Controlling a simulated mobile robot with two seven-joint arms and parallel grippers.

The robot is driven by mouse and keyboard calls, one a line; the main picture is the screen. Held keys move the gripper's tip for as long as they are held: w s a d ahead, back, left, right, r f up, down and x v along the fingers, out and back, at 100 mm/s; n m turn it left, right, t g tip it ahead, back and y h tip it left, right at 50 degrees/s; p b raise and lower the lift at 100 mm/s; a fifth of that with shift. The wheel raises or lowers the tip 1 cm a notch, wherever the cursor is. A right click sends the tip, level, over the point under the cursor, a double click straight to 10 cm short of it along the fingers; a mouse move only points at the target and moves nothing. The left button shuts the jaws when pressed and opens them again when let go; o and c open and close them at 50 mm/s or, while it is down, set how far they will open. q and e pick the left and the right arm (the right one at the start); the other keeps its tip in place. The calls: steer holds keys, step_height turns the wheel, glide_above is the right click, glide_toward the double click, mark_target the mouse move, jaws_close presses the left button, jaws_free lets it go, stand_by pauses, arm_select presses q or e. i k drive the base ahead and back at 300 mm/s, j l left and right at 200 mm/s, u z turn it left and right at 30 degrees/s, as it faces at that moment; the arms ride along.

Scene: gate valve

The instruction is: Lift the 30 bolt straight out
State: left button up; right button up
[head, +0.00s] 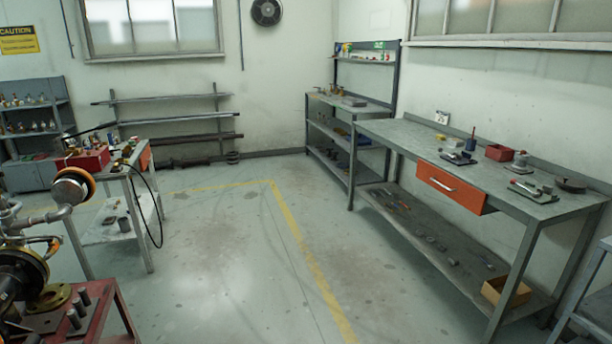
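Neither of my grippers is in view. At the lower left, a red stand (112,318) is partly cut off by the picture edge. On it stand several short dark upright cylinders (74,318), which may be bolts; I cannot tell which one is the 30 bolt. A brass-coloured flange ring (53,291) lies beside them. Valve and pipe parts (18,275) stand at the left edge, with an orange-rimmed round gauge or cap (72,188) above.
A long grey bench (415,140) with an orange drawer (450,188) runs along the right wall. A small workbench (130,160) with a hanging black cable (157,215) stands behind the red stand. The floor (225,265) in the middle is clear, with yellow lines.

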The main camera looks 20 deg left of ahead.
mark_target(76, 301)
steer(key=i+j+u, duration=0.15)
steer(key=i+u, duration=0.35)
steer(key=i+l+u, duration=0.1)
steer(key=i+u, duration=0.6)
steer(key=i, duration=0.5)
steer(key=i+l+u, duration=0.2)
steer(key=i, duration=0.45)
steer(key=i+u, duration=0.35)
steer(key=i, duration=0.5)
steer(key=u, duration=2.9)
